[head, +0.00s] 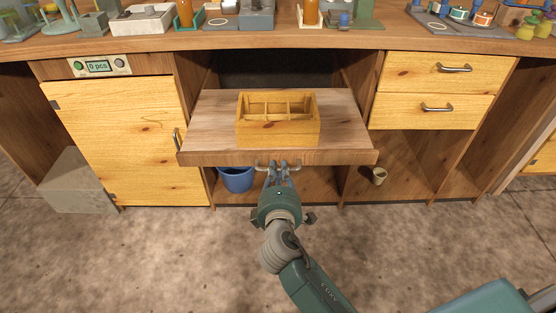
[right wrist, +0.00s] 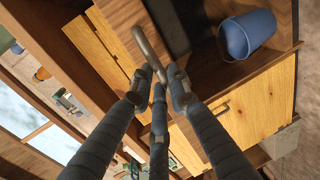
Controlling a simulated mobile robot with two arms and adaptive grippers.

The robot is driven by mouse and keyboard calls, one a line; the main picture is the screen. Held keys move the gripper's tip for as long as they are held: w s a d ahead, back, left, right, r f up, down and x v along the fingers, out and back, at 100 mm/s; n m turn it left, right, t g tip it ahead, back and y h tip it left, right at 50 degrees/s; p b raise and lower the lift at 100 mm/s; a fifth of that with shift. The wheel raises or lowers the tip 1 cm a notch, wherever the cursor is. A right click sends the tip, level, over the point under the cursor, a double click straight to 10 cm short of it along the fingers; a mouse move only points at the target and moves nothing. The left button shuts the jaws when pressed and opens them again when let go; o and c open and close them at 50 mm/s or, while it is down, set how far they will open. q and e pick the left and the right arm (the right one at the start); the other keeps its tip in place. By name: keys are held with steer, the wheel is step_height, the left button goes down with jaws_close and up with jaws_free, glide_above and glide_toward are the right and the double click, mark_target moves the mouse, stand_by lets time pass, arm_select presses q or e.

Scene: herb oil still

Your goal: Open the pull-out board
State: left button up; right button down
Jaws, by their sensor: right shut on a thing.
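The pull-out board (head: 213,121) stands out from the bench below the worktop, its front edge well forward of the cabinet fronts. A wooden box with compartments (head: 277,134) sits on it. My right gripper (head: 278,168) is at the middle of the board's front edge, shut on the metal bar handle (head: 262,164). In the right wrist view the fingers (right wrist: 161,82) close around the handle (right wrist: 147,48). My left gripper is not in view.
A cabinet door (head: 115,135) is at left, drawers (head: 430,110) at right. Glassware and small items stand on the worktop (head: 230,39).

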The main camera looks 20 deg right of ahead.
steer(key=shift+f+v, duration=0.15)
steer(key=shift+v, duration=0.65)
steer(key=shift+f+v, duration=0.2)
steer(key=shift+v, duration=0.55)
steer(key=shift+s, duration=0.1)
steer(key=shift+f, duration=0.1)
steer(key=c, duration=1.7)
jaws_free()
steer(key=shift+o, duration=0.2)
steer(key=v, duration=1.2)
